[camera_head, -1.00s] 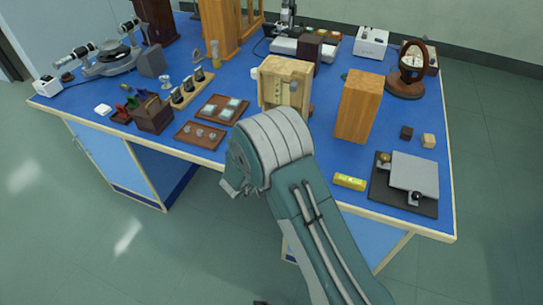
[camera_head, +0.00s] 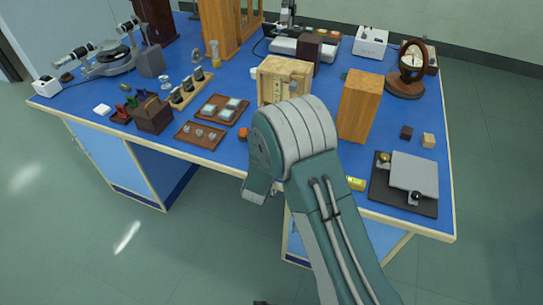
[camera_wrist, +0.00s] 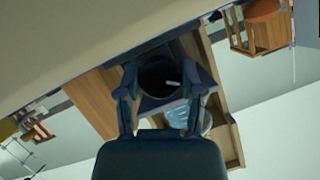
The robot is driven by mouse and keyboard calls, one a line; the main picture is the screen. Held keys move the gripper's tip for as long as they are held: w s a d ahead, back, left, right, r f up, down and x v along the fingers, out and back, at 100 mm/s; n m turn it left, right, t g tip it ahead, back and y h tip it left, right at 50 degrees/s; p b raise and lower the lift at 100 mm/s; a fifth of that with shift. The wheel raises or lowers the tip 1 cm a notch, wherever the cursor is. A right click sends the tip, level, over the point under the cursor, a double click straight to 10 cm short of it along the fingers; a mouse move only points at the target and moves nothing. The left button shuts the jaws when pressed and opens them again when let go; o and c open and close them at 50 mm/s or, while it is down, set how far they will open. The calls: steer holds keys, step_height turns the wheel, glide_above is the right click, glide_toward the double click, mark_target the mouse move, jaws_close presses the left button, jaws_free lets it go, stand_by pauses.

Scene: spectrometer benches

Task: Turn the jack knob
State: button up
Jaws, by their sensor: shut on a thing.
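The lab jack has a dark base (camera_head: 378,198), a grey top plate (camera_head: 413,172), a black knob (camera_head: 416,196) at its front and a brass knob (camera_head: 384,157) at its back left. It stands at the right front of the bench, and nothing touches it in the head view. My gripper (camera_wrist: 160,95) shows in the wrist view, its two fingers on either side of a dark round thing (camera_wrist: 160,76) with a small white mark. I cannot tell what that thing is. My arm hides the fingers in the head view.
A wooden block (camera_head: 361,105) and a wooden box (camera_head: 271,83) stand behind. Two small cubes, one dark (camera_head: 406,133), one light (camera_head: 428,140), lie behind the jack. Bench is free around the cubes.

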steer(key=shift+m+y, duration=0.4)
steer(key=shift+m, duration=0.4)
steer(key=o, duration=1.2)
steer(key=v, duration=1.1)
steer(key=shift+s+a+f, duration=0.1)
steer(key=shift+s+f, duration=0.1)
steer(key=shift+s, duration=0.25)
